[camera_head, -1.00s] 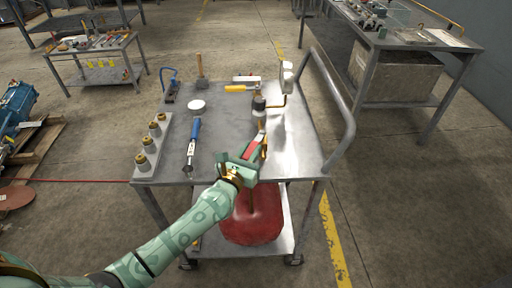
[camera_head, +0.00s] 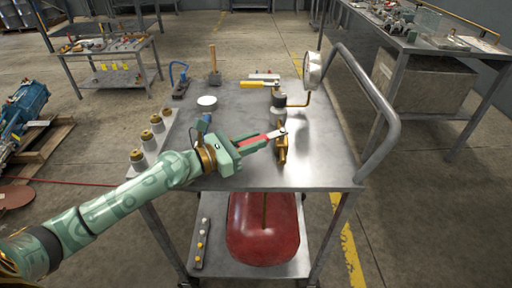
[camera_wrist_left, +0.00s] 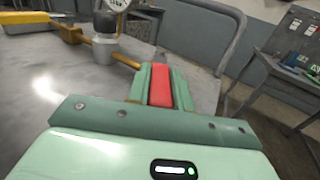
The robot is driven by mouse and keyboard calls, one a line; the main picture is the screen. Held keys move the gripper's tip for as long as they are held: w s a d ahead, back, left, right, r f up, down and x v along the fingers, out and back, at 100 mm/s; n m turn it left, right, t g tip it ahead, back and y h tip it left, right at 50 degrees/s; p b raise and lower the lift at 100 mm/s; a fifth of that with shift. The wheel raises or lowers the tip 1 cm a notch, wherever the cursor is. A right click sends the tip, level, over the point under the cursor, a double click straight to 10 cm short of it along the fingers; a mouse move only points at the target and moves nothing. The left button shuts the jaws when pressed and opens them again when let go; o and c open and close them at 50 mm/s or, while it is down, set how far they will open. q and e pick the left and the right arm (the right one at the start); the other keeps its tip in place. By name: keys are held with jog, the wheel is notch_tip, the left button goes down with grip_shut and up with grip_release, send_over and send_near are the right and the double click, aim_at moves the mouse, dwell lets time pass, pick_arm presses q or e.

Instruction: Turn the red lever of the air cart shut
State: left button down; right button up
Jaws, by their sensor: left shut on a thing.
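The air cart (camera_head: 325,158) is a grey metal cart with a red tank (camera_head: 262,235) on its lower shelf. A brass valve (camera_head: 281,152) stands on its top, and the red lever (camera_head: 252,140) reaches left from it, roughly across the brass body. My left gripper (camera_head: 258,142) is shut on the lever, its fingers along both sides. In the left wrist view the red lever (camera_wrist_left: 160,85) lies between the green finger pads and hides most of the valve. My right gripper is out of view.
A round gauge (camera_head: 312,68) on a brass pipe stands behind the valve. Brass-topped grey fittings (camera_head: 147,140) line the cart's left side. The cart's handle (camera_head: 372,95) rises at right.

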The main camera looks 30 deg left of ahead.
aim_at(252, 140)
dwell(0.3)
pick_arm(q)
jog(key=c, duration=1.2)
grip_release()
jog(key=shift+c, duration=0.2)
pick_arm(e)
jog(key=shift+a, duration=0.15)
pick_arm(q)
jog(key=shift+r, duration=0.3)
notch_tip(252, 140, up, 3)
jog(key=p, duration=0.2)
jog(key=shift+r+p, duration=0.2)
jog(key=shift+p, duration=0.2)
jog(key=s+d+r+p, duration=0.2)
jog(key=s+r+p, duration=0.2)
jog(key=s+p, duration=0.2)
jog(key=s+d+r+p, duration=0.3)
jog(key=s+r+p, duration=0.1)
jog(key=s+p, duration=0.1)
jog(key=shift+s+d+r+p, duration=0.3)
jog(key=shift+s+r+p, duration=0.1)
jog(key=shift+s, duration=0.5)
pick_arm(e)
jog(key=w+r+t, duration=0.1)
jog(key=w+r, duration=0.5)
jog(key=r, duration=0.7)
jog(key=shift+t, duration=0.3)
